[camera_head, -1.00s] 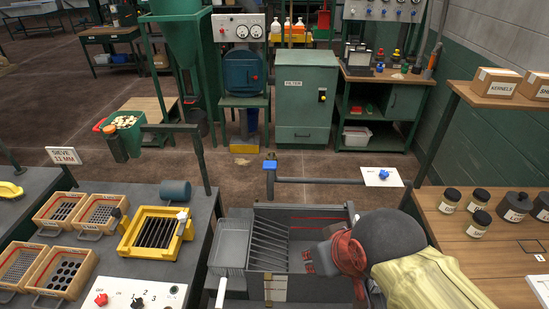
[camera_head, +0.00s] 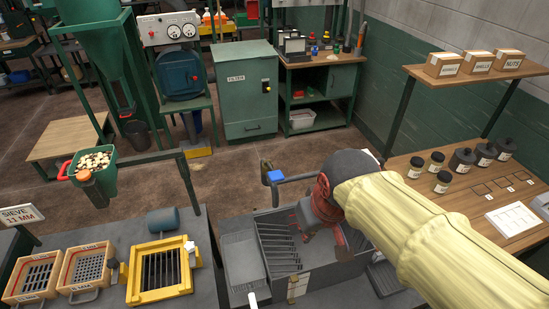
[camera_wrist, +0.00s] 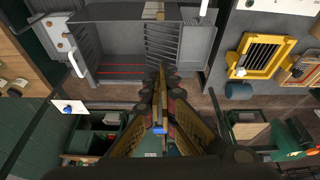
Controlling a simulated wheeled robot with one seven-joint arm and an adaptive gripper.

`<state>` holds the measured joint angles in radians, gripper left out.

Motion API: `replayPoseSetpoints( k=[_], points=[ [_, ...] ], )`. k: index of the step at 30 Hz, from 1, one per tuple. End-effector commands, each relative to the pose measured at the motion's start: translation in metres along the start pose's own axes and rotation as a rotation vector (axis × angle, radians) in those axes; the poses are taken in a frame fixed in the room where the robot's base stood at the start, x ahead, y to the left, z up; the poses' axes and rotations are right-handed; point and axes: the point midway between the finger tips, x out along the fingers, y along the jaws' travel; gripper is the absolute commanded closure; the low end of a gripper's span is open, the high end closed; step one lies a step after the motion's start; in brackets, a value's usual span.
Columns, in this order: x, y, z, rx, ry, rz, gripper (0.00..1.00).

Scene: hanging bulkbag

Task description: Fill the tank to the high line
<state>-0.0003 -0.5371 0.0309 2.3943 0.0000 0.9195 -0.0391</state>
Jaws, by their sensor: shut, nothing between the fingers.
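The grey open-topped tank (camera_head: 330,276) stands at bottom centre in the head view, with slats inside on its left. In the wrist view its wall (camera_wrist: 97,85) shows at top left with red lines (camera_wrist: 120,69) inside; I make out no water surface. A pipe with a blue part (camera_head: 275,177) stands behind the tank. In the wrist view a white plate with a blue handle (camera_wrist: 68,107) is at left; my arm hides it in the head view. My gripper (camera_wrist: 161,72) is shut and empty, above the tank's back part (camera_head: 318,212).
A yellow slatted frame (camera_head: 160,273) and wooden sieves (camera_head: 86,268) lie on the left bench. Jars (camera_head: 437,163) and labelled boxes (camera_head: 478,62) stand at right. A green filter cabinet (camera_head: 246,92) stands behind.

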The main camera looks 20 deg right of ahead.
Motion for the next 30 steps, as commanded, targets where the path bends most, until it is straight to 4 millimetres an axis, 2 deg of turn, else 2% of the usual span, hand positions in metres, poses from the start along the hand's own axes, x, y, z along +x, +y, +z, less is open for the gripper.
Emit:
replayPoseSetpoints(
  k=[1, 3, 12, 23, 30],
  points=[
    [-0.009, 0.000, -0.010, -0.008, -0.019, -0.001, 1.00],
    [-0.015, 0.001, -0.023, -0.024, -0.045, -0.002, 1.00],
    [-0.035, 0.003, -0.090, -0.153, -0.184, -0.021, 1.00],
    [-0.036, 0.006, -0.171, -0.406, -0.333, -0.083, 1.00],
    [-0.027, 0.008, -0.224, -0.665, -0.416, -0.165, 1.00]
  ],
)
